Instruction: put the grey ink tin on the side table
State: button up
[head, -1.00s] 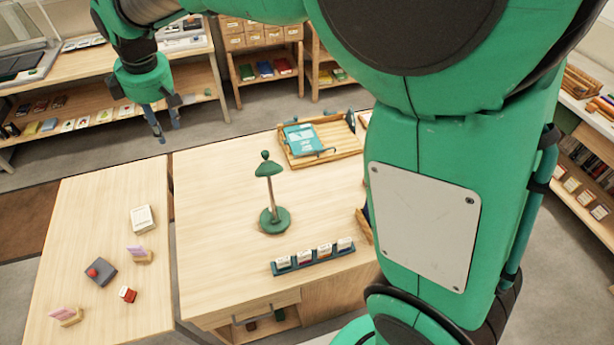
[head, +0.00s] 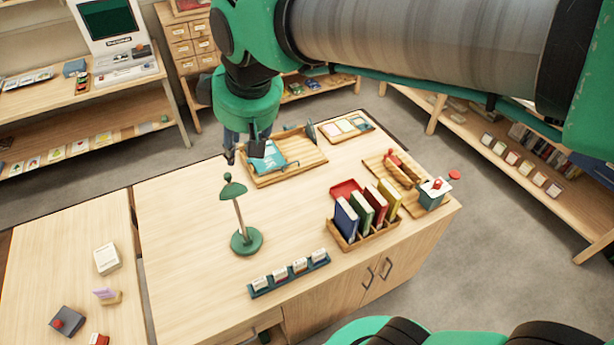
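I cannot pick out the grey ink tin with certainty. A dark grey square box with a red round piece on top (head: 67,321) sits on the light wooden table at the left (head: 72,250), which may be the side table. My gripper (head: 243,158) points down over the back of the larger wooden desk (head: 185,225), by the left end of a wooden tray (head: 300,165) holding a teal booklet. Its fingers look apart, with nothing clearly held between them. The gripper hides part of the tray's left end.
A green lamp (head: 240,220) stands mid-desk, with a teal rack of labelled blocks (head: 288,277) in front. Bare desk lies left of the lamp.

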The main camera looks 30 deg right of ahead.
jog(key=s+d+f+m, duration=0.2)
jog(key=s+d+m, duration=0.1)
jog(key=s, duration=0.4)
jog(key=s+d+f+m+t+h, duration=0.1)
jog(key=s+d+f+m, duration=0.1)
jog(key=s+d, duration=0.4)
jog(key=shift+s+f+m, duration=0.3)
jog(key=shift+s+m, duration=0.3)
jog(key=shift+s, duration=0.1)
jog(key=shift+f, duration=0.1)
notch_tip(320, 180, down, 5)
jog(key=b, duration=0.5)
jog(key=shift+f, duration=0.1)
